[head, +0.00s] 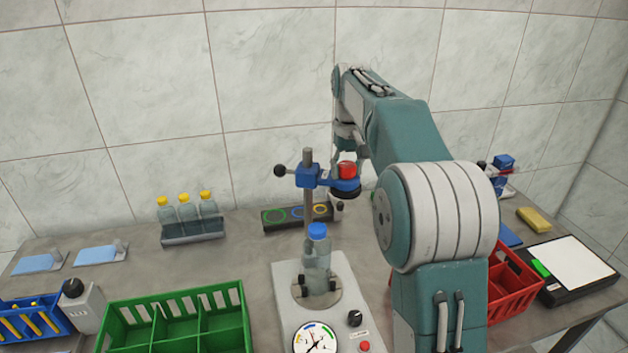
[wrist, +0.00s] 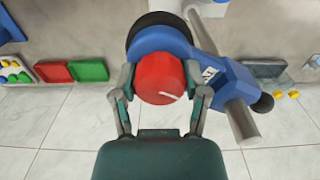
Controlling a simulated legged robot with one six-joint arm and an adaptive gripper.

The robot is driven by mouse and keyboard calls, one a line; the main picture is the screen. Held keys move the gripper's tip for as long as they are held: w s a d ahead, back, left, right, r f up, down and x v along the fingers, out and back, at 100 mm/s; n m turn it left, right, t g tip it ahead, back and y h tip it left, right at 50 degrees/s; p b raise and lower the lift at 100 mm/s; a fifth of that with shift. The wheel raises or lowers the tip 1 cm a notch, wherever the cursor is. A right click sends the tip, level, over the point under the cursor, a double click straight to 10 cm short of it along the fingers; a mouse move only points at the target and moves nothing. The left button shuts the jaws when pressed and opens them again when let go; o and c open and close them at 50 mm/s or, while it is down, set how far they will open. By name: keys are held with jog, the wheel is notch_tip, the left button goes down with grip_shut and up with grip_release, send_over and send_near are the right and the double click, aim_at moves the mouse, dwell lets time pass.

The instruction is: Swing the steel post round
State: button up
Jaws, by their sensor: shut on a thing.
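The steel post (head: 308,200) stands upright behind the grey machine base; its end also shows in the wrist view (wrist: 241,122). A blue bracket (head: 309,177) with a black ball knob (head: 280,171) sits round the post near its top. The bracket's blue arm reaches right to a round head with a red knob (head: 347,170) on it. In the wrist view my gripper (wrist: 160,88) has its fingers on both sides of the red knob (wrist: 161,77), shut on it. My arm hides part of the gripper in the head view.
A clear bottle with a blue cap (head: 318,232) stands on the machine base (head: 285,280), below and left of the red knob. A green crate (head: 172,307) is at front left, a red crate (head: 512,290) at right. A bottle rack (head: 192,232) stands at back left.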

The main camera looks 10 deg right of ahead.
jog(key=shift+w+a, duration=0.1)
jog(key=shift+a, duration=0.05)
jog(key=shift+w+d+n, duration=0.15)
jog(key=shift+w+n, duration=0.35)
jog(key=shift+n, duration=0.2)
jog(key=shift+w+d+n, duration=0.15)
jog(key=shift+w+n, duration=0.3)
jog(key=shift+n, duration=0.25)
jog(key=shift+w, duration=0.1)
jog(key=shift+w+n, duration=0.1)
jog(key=shift+n, duration=0.2)
jog(key=shift+w+n, duration=0.8)
jog(key=shift+n, duration=0.3)
jog(key=o, duration=1.1)
jog(key=shift+a, duration=0.1)
